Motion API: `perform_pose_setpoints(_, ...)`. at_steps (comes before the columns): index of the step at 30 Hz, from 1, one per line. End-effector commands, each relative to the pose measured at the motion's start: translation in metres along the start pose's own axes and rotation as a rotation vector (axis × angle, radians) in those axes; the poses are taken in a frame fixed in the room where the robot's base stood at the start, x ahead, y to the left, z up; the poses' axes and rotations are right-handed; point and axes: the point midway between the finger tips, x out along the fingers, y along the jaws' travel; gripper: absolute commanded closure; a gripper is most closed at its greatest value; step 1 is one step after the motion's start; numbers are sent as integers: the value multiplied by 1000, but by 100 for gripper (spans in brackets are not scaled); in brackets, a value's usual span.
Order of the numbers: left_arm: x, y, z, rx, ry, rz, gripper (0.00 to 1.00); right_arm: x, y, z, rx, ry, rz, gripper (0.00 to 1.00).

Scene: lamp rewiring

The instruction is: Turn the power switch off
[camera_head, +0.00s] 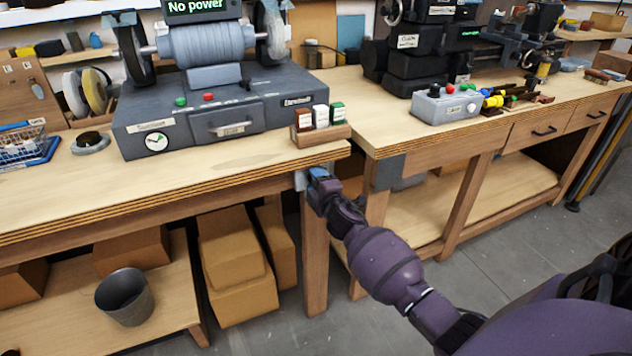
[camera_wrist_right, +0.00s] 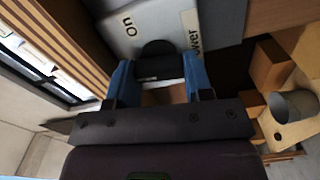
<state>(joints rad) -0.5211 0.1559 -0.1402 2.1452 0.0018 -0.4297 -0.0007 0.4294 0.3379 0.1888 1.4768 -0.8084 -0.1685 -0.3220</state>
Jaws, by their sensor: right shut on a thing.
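The power switch is a pale grey box (camera_wrist_right: 120,30) with "On" and "Power" lettering and a dark round knob (camera_wrist_right: 160,62) in the right wrist view. In the head view the box (camera_head: 299,181) shows as a small pale patch on the workbench's front, under the tabletop's right corner. My right gripper (camera_head: 317,178) reaches it with blue fingertips. In the right wrist view the fingers (camera_wrist_right: 161,80) stand on either side of the knob and are shut on it. The fingers and wrist hide most of the box in the head view. My left gripper is not in view.
A grey machine (camera_head: 190,125) with a "No power" display (camera_head: 196,7) stands on the left bench. The right bench (camera_head: 400,140) is close by. Boxes and a bucket (camera_head: 124,297) are below.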

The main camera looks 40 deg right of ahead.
Motion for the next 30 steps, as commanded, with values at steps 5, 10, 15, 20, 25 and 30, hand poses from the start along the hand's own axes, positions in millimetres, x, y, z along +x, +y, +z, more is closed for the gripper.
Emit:
perform_pose_setpoints(5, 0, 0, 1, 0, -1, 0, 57, 0, -2, 1, -90, -1, -3, 77)
perform_pose_setpoints(10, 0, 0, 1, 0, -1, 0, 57, -1, -2, 1, -141, -1, -3, 77)
perform_pose_setpoints(15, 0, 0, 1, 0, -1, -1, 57, -1, -2, 1, -163, -1, -3, 77)
perform_pose_setpoints(20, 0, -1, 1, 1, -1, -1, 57, -1, -2, 1, -168, -1, -3, 77)
perform_pose_setpoints(25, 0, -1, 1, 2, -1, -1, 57, -1, -2, 1, -168, -1, -3, 77)
perform_pose_setpoints(30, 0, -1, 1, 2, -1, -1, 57, 0, -2, 1, -167, -1, -2, 36)
